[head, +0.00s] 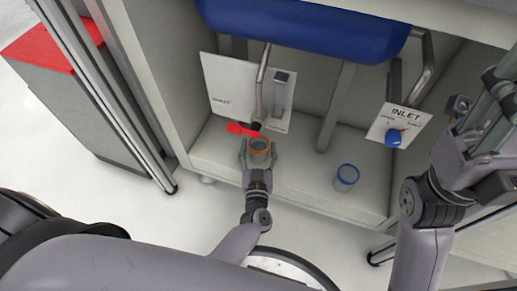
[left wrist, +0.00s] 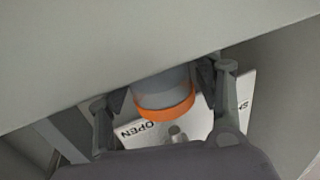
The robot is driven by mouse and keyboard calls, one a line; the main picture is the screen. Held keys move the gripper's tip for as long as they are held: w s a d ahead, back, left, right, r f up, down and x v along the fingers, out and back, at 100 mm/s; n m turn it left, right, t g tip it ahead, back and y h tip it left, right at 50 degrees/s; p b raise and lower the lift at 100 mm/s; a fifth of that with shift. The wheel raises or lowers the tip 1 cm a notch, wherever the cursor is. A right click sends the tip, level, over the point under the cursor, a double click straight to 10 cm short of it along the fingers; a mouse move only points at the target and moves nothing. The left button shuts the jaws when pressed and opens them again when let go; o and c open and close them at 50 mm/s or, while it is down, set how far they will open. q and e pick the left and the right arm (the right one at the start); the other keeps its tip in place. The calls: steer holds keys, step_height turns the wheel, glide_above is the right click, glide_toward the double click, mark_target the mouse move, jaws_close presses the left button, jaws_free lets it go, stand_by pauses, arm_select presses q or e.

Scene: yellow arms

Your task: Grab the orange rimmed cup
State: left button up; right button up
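The orange rimmed cup (head: 261,145) is a grey cup with an orange rim, upright on the pale cabinet floor below a pipe. My left gripper (head: 259,150) reaches in at the cup, with a finger on each side of it. In the left wrist view the cup (left wrist: 163,95) sits between the fingers of my left gripper (left wrist: 163,92). Small gaps show between the fingers and the cup, so the gripper looks open around it. My right gripper (head: 482,115) is open and empty at the right, outside the cabinet.
A blue rimmed cup (head: 347,177) stands to the right on the cabinet floor (head: 300,180). A red valve handle (head: 241,129) is just above the orange rimmed cup. A blue tank (head: 305,25), pipes and a blue knob (head: 393,138) are above. Cabinet walls bound both sides.

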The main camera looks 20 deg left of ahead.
arm_select(q)
steer(key=c, duration=1)
steer(key=shift+r, duration=0.15)
